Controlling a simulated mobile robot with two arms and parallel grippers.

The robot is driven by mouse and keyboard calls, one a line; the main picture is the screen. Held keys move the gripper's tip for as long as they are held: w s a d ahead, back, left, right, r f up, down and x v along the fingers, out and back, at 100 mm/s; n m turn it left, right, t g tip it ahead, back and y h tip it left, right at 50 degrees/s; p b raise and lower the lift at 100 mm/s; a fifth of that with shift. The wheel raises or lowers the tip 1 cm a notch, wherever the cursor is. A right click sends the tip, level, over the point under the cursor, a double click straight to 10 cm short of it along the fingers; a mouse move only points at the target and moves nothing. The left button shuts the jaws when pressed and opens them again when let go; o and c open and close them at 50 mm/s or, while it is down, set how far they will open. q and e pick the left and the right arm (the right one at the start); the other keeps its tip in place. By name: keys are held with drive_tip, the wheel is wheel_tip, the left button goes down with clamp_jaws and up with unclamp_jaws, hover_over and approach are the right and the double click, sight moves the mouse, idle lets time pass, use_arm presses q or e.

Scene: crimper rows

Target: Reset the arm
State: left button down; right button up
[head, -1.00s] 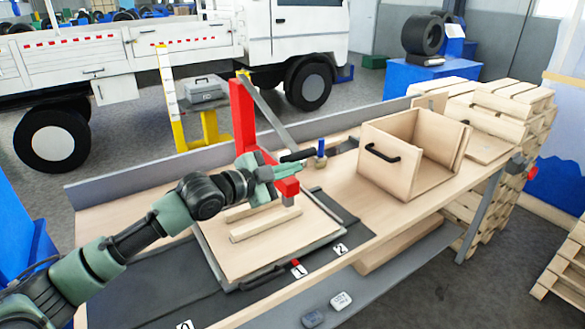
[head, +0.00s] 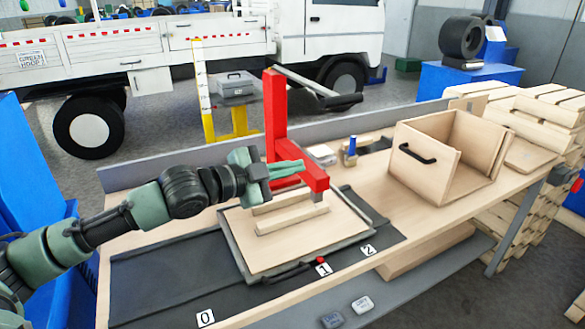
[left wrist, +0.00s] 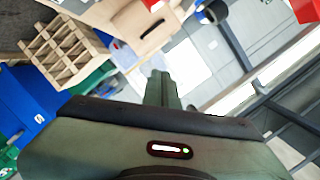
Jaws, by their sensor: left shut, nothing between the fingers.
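My left gripper (head: 300,167) is shut and empty in the head view, in front of the red crimper press (head: 274,115). Its fingertips overlap the red upright and arm in the picture; I cannot tell if they touch. The crimper's grey lever (head: 305,82) is raised and points right, its dark handle (head: 342,100) well clear of the gripper. Below the press, light wooden strips (head: 305,218) lie on a wooden board with a grey frame (head: 235,245). In the left wrist view, the closed fingers (left wrist: 161,78) point away. My right gripper is not in view.
An open wooden box (head: 420,165) with a black handle stands on the workbench (head: 365,205) to the right. A blue-topped tool (head: 351,150) stands behind the press. Number tags 0, 1 and 2 mark the black mat (head: 165,280). Pallets (head: 530,120) are stacked at the far right.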

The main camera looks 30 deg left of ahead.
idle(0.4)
use_arm(q)
drive_tip(key=s+d+f+n+g+y, duration=0.1)
drive_tip(key=s+d+f, duration=0.2)
drive_tip(key=f, duration=0.4)
drive_tip(key=s+d+f+n+g+y, duration=0.1)
drive_tip(key=s+d+f+n+g, duration=0.2)
drive_tip(key=f, duration=0.4)
drive_tip(key=s+d+f, duration=0.3)
drive_tip(key=s+f, duration=0.1)
drive_tip(key=f, duration=0.3)
drive_tip(key=s+a+f+n+g+y, duration=0.1)
drive_tip(key=s+f+n+g+y, duration=0.15)
drive_tip(key=s+f, duration=0.4)
drive_tip(key=s+a+f+n+g+y, duration=0.1)
drive_tip(key=s+f+n+g, duration=0.2)
drive_tip(key=s, duration=0.6)
drive_tip(key=s+a+f+n+g+y, duration=0.1)
drive_tip(key=s+f+n+g+y, duration=0.1)
drive_tip(key=s+f+n, duration=0.4)
drive_tip(key=s+f+m, duration=0.3)
drive_tip(key=f, duration=2.2)
drive_tip(key=s+a+f+g, duration=0.2)
drive_tip(key=s+a+f, duration=0.1)
drive_tip(key=s+f, duration=1.2)
drive_tip(key=shift+s, duration=0.75)
